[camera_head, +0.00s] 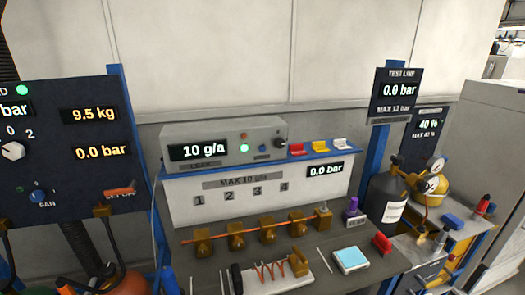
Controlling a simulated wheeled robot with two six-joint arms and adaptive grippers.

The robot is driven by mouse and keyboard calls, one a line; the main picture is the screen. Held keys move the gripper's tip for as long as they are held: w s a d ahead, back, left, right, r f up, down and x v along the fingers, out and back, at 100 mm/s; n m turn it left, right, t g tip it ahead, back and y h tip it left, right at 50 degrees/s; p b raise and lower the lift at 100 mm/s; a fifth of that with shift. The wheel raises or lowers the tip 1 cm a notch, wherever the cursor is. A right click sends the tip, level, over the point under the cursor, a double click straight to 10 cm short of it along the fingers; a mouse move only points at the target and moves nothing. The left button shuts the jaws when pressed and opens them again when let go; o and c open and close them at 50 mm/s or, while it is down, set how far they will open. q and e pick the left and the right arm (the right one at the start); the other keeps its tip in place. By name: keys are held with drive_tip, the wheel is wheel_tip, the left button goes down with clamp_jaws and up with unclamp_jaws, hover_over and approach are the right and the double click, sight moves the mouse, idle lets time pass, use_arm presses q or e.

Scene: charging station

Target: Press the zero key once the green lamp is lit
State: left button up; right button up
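A grey instrument box (223,142) stands on the shelf at the middle back, its display reading "10 g/a". On its front, right of the display, a round green lamp (244,148) glows brightly. Lettering by these controls is too small to read, so I cannot tell for sure which is the zero key. Neither of my grippers is in view, and nothing touches the box.
Below, several brass fittings (236,236) and a blue-topped white block (351,260) occupy the bench. A dark control panel (75,150) is at left; a black cylinder (383,200) stands at right.

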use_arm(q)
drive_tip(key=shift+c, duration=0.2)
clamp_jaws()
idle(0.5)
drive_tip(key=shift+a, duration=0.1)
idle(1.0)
